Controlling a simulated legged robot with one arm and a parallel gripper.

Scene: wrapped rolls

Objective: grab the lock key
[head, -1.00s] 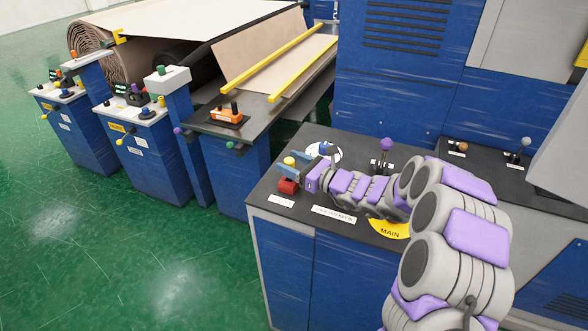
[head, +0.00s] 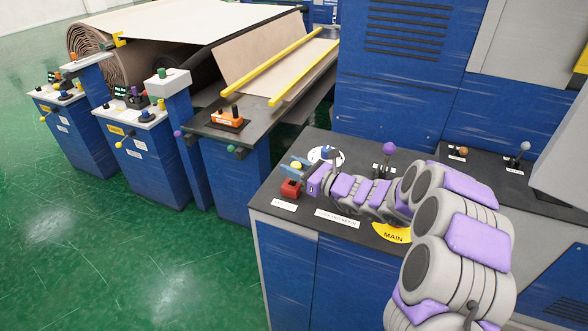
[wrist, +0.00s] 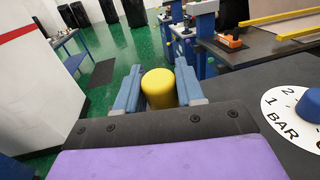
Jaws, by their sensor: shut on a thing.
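My gripper (head: 297,170) is at the left end of the dark console top. Its blue fingers are shut on a yellow round-topped piece, the lock key (wrist: 158,90), which stands between them in the wrist view. In the head view its yellow top (head: 296,165) shows just above the fingers. A red block (head: 291,188) with a dark opening in its upper part sits just below the fingers. The key's lower part is hidden, so I cannot tell whether it still touches the block.
A white dial with a blue knob (wrist: 308,106) is close to my gripper's right. A purple-knobbed lever (head: 389,150) stands behind my arm. White labels (head: 337,217) and a yellow MAIN plate (head: 394,232) lie on the console. Green floor (head: 190,255) is open to the left.

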